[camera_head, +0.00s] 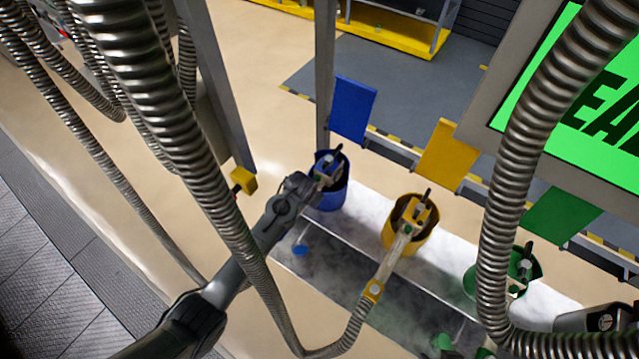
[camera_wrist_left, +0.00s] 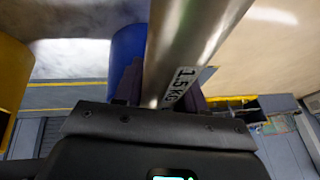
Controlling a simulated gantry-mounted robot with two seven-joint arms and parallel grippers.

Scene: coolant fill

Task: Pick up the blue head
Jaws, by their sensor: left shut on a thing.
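The blue head (camera_head: 331,161) sits at the mouth of the blue holder (camera_head: 328,195) in the head view. My left gripper (camera_head: 321,180) reaches it from the lower left and is shut on it. In the left wrist view a shiny metal tube (camera_wrist_left: 190,45) with a "1.5 KG" label runs up from between the fingers of my left gripper (camera_wrist_left: 162,100). The blue holder (camera_wrist_left: 126,52) shows behind the tube there. How far the head stands in the holder is partly hidden by the gripper.
A yellow holder (camera_head: 405,232) with a yellow head (camera_head: 419,213) and a green holder (camera_head: 478,281) stand to the right. Ribbed metal hoses (camera_head: 180,120) hang across the view. A grey post (camera_head: 325,70) rises behind the blue holder, beside a blue panel (camera_head: 352,108).

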